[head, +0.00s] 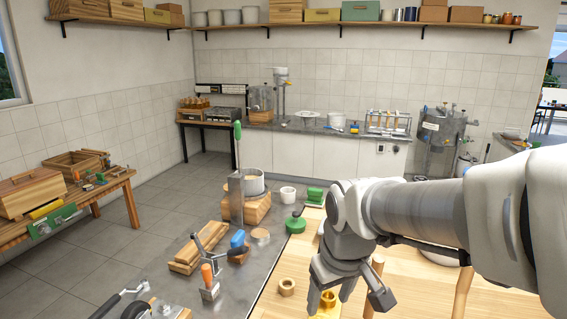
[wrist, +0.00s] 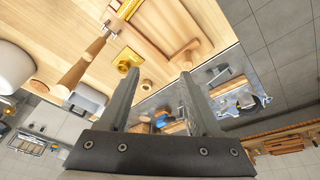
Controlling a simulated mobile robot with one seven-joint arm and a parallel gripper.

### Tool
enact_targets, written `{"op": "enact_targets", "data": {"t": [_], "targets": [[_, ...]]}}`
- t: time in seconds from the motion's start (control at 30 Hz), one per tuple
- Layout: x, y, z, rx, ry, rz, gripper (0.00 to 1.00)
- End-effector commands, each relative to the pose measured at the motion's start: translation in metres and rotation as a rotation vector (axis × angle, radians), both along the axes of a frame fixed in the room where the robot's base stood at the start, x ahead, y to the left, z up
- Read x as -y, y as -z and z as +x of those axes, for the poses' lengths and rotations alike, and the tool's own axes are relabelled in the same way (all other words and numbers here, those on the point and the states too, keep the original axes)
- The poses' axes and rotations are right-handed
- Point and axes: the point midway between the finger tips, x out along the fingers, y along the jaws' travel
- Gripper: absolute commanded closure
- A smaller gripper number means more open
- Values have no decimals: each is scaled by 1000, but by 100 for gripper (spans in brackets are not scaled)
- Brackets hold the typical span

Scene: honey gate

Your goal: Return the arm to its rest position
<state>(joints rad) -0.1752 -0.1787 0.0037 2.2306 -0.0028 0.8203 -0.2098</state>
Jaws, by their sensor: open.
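My arm (head: 420,208) reaches in from the right in the head view. My gripper (head: 348,297) points down over the light wooden table top (head: 270,308) near its left edge. In the wrist view the two fingers of my gripper (wrist: 159,76) stand apart with nothing between them. The gap between the fingertips and the table cannot be told.
A grey bench (head: 262,268) left of the table holds a green-handled tool (head: 237,170), a pot (head: 254,185), a wooden block (head: 201,248) and an orange-handled tool (head: 208,282). Grey floor (head: 150,205) lies open at left.

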Motion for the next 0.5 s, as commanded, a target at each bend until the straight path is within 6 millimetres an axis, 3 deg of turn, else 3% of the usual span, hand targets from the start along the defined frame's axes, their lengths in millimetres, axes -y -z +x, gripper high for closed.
{"op": "enact_targets", "data": {"t": [0.2,0.5], "targets": [[26,-26,-37,74,125,32,35],[51,-43,-88,167,287,76,35]]}}
